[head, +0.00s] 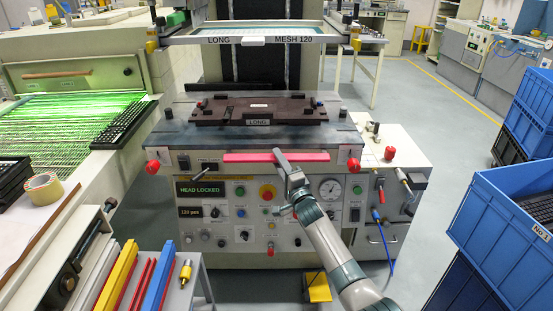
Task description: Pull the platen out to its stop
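The platen is the grey slab (176,130) on the front of the printing machine. A dark brown fixture (218,116) labelled LONG lies on it. A long red bar handle (313,156) runs along the platen's front edge. My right gripper (279,156) reaches up from below, and a grey finger overlaps the middle of the red handle. The other finger is hidden, so whether the gripper is shut on the handle cannot be told. My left gripper is not in view.
The screen frame (255,40) marked LONG MESH 120 sits raised above the platen. A panel display (200,189) reads HEAD LOCKED. Blue crates (500,215) stand at right. A side table with coloured squeegees (157,275) is at front left.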

